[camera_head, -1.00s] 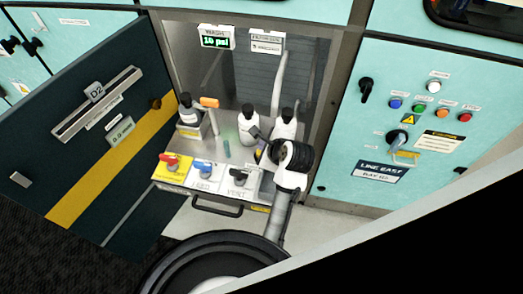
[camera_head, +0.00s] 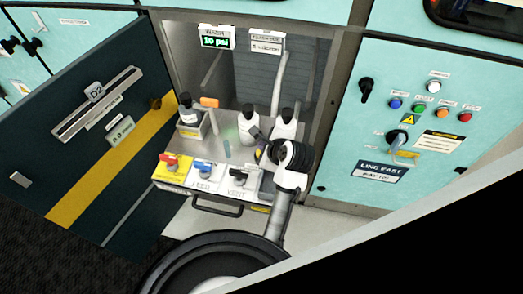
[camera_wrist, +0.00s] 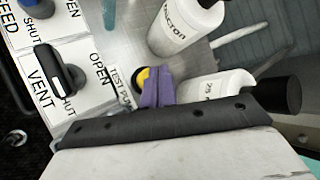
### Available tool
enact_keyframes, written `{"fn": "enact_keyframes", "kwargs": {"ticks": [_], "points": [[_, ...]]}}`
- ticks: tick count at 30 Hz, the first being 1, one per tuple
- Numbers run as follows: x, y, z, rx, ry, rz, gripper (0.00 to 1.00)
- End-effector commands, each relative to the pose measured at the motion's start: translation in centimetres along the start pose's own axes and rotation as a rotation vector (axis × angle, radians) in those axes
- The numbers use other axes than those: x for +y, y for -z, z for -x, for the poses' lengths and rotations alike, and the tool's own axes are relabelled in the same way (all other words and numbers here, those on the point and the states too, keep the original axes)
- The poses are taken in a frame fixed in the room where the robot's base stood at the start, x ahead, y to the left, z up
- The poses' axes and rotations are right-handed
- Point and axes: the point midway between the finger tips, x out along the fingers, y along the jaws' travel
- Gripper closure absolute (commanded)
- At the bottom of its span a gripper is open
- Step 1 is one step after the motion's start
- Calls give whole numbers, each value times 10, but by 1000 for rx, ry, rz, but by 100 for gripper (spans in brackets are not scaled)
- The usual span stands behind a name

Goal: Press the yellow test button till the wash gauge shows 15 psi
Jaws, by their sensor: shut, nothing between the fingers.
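The yellow test button (camera_wrist: 140,80) shows in the wrist view beside a label reading "TEST PU...", its right part hidden by my purple fingers. My gripper (camera_wrist: 155,88) is shut and empty, its tips at the button; I cannot tell whether they touch it or press it in. In the head view the yellow of the button (camera_head: 258,155) shows just left of my dark wrist. The wash gauge (camera_head: 215,39) hangs at the top of the open bay and its green digits read 10 psi.
White bottles with black caps (camera_head: 247,124) stand close around my gripper. Red, blue and black valve handles (camera_head: 238,177) line the front panel, the black vent handle being nearest. The open dark door (camera_head: 90,150) is at left, a teal control cabinet (camera_head: 400,60) at right.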

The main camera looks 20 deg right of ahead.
Motion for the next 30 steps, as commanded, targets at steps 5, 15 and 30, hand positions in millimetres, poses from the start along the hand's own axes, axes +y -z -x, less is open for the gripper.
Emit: {"fn": "enact_keyframes", "kwargs": {"ticks": [5, 15, 30], "points": [[0, 0, 0, 0, 0, -1, 100], [4, 4, -6, 0, 0, 0, 100], [6, 6, -8, 0, 0, 0, 100]]}}
